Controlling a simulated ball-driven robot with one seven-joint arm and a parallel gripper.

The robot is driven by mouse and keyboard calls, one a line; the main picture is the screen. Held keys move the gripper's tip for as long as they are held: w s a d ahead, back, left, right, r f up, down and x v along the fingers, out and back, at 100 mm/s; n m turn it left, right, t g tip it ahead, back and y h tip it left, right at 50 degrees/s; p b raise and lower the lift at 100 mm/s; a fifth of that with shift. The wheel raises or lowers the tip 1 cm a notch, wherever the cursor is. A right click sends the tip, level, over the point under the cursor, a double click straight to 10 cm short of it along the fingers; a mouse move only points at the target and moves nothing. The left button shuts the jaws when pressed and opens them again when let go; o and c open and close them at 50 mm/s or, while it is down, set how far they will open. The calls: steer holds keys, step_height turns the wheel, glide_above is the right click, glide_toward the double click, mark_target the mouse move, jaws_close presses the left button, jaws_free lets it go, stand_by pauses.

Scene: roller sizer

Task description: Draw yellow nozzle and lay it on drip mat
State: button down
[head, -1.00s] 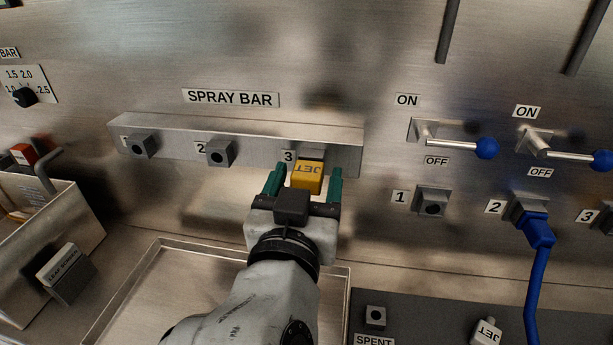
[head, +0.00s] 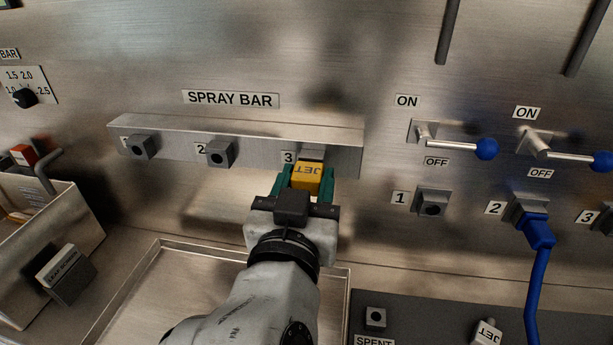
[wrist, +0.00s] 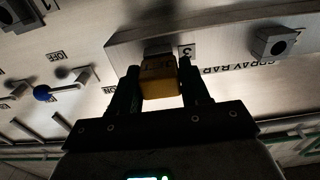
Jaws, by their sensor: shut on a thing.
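The yellow nozzle (head: 308,176), marked JET, sits at position 3 of the spray bar (head: 180,128). My gripper (head: 306,182) is shut on it, with one green finger on each side. In the wrist view the nozzle (wrist: 160,80) shows between the two dark fingers, close against the bar near the label 3. The socket behind the nozzle is mostly hidden. A dark grey flat surface (head: 415,318) lies at the lower right, with a SPENT label at its edge; I cannot tell whether it is the drip mat.
A shallow metal tray (head: 152,262) lies below the bar, partly behind my arm. A metal bin (head: 75,222) stands at left. Blue-knobbed levers (head: 486,148) and a blue plug with hose (head: 537,232) are at right. A white nozzle (head: 487,333) stands at lower right.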

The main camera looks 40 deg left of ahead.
steer(key=v, duration=0.6)
stand_by(1.2)
stand_by(0.5)
